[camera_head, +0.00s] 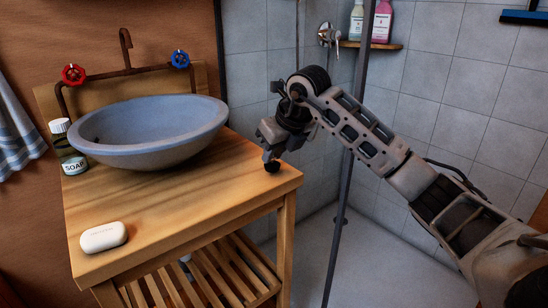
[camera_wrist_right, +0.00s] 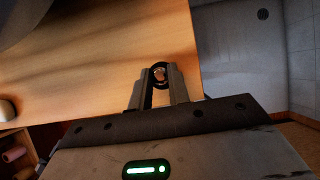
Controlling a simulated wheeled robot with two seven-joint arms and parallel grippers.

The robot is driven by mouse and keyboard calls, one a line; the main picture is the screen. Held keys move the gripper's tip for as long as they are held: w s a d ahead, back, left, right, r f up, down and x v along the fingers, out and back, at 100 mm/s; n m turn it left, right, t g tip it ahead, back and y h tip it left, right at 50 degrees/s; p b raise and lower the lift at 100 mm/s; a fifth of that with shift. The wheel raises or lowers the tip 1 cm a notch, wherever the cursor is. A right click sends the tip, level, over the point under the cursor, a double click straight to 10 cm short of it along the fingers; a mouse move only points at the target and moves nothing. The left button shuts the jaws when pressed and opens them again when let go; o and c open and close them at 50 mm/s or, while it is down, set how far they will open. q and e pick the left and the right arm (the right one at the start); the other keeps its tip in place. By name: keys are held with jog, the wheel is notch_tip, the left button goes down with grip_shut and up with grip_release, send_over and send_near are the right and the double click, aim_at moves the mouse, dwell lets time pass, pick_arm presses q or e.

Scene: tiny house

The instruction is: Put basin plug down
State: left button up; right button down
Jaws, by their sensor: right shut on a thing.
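The basin plug (camera_head: 272,167) is a small black round piece at the fingertips of my right gripper (camera_head: 271,157). The gripper points down over the right part of the wooden vanity top (camera_head: 190,210), near its right edge. In the right wrist view, the dark plug (camera_wrist_right: 160,70) sits between the two fingertips of the right gripper (camera_wrist_right: 160,82), with wood behind it. The gripper is shut on the plug. I cannot tell whether the plug touches the wood. My left gripper is not in view.
A blue-grey basin (camera_head: 150,130) stands on the vanity, left of my gripper. The front right top is clear. A dark shower post (camera_head: 345,200) stands beside my arm.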

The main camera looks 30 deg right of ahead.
jog(key=shift+f, duration=0.55)
jog(key=shift+r, duration=0.1)
jog(key=c, duration=1.3)
grip_release()
